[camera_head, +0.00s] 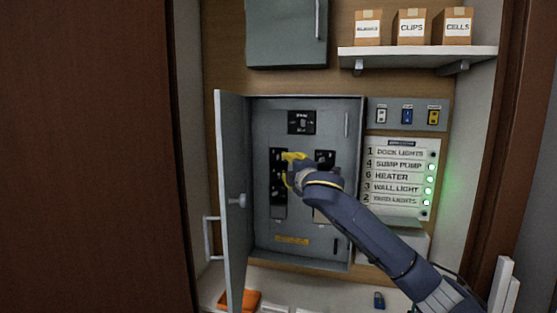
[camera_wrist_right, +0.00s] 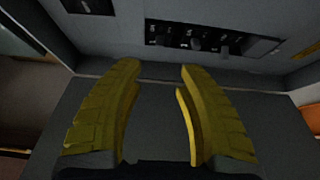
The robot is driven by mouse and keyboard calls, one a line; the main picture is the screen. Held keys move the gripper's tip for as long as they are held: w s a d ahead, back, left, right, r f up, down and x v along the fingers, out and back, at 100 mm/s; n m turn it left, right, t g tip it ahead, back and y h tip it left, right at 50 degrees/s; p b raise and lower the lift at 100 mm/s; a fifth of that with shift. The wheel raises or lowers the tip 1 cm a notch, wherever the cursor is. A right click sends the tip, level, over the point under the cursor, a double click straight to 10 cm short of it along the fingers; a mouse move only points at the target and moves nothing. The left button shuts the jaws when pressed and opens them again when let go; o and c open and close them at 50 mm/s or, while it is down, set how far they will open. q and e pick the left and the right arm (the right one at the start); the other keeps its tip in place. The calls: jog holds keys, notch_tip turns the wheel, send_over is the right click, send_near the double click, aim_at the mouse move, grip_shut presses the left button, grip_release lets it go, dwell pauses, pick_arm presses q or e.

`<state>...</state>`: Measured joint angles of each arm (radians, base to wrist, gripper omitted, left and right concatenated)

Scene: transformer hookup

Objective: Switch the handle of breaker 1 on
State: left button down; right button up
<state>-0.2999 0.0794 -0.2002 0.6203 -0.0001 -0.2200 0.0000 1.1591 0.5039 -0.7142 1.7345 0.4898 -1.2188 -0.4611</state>
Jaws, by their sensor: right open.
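The open grey breaker panel (camera_head: 262,130) is in the middle of the head view. It has a left breaker column (camera_head: 279,205) and a right column (camera_head: 323,157), partly hidden by my right arm. My right gripper (camera_head: 291,164), with yellow fingers, is in front of the left column. In the wrist view the fingers (camera_wrist_right: 158,78) are apart with nothing between them. The black breaker row (camera_wrist_right: 205,38) there has several small handles, beyond the fingertips and apart from them. I cannot read which handle is breaker 1. My left gripper is not in view.
The panel door (camera_head: 231,200) stands open on the left. A label board (camera_head: 398,178) lists "1 DOCK LIGHTS" with a dark lamp; the other rows have green lamps. A shelf (camera_head: 415,53) holds small boxes. An orange item (camera_head: 240,300) lies below.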

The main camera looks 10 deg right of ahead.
aim_at(279, 158)
jog(key=w, duration=0.8)
jog(key=w+a, duration=0.1)
jog(key=w, duration=0.3)
jog(key=shift+c, duration=0.4)
